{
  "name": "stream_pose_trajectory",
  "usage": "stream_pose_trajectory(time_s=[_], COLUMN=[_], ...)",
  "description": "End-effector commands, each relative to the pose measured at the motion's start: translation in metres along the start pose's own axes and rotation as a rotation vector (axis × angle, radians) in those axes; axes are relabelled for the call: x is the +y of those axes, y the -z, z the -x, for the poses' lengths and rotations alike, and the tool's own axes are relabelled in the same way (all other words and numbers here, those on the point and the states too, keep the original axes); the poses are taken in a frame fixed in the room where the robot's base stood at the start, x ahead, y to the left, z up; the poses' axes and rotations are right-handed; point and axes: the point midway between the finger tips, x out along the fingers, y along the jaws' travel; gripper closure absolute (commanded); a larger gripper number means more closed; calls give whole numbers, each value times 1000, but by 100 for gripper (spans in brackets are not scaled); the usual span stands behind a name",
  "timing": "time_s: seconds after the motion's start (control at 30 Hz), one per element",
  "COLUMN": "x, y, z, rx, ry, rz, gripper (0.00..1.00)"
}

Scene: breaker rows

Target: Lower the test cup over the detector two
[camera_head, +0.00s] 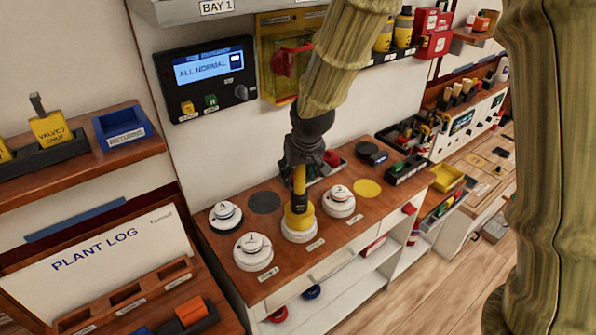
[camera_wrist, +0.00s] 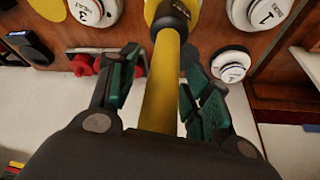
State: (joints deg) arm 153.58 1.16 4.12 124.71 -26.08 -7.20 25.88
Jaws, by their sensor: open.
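The test cup (camera_head: 298,218) is yellow with a dark collar and a yellow pole. It stands upright over a white round detector (camera_head: 300,236) in the front row, between the detectors marked 1 and 3. Only that detector's white lower rim shows, and its number is hidden. My gripper (camera_head: 299,165) is above the cup, at the pole. In the wrist view the pole (camera_wrist: 160,95) runs between the green-padded fingers of my gripper (camera_wrist: 163,90), which are open with gaps on both sides. The cup (camera_wrist: 170,12) shows partly at the top edge.
Detector 1 (camera_head: 253,251), detector 4 (camera_head: 226,214) and detector 3 (camera_head: 339,201) stand close around the cup. A dark disc (camera_head: 264,202) and a yellow disc (camera_head: 367,188) lie flat on the bench. A panel (camera_head: 207,75) reading ALL NORMAL hangs behind.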

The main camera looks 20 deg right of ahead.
Motion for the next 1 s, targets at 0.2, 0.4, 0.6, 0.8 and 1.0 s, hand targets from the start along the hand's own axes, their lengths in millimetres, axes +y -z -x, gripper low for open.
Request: stream_pose_trajectory(time_s=[0.2,0.4,0.6,0.8,1.0], x=[0,0,0,0,0], y=[1,1,1,1,1], z=[17,46,74,100,115], rx=[4,4,4,3,2], ry=[1,1,2,1,0], rz=[0,-1,-1,0,-1], gripper=[51,51,51,51,51])
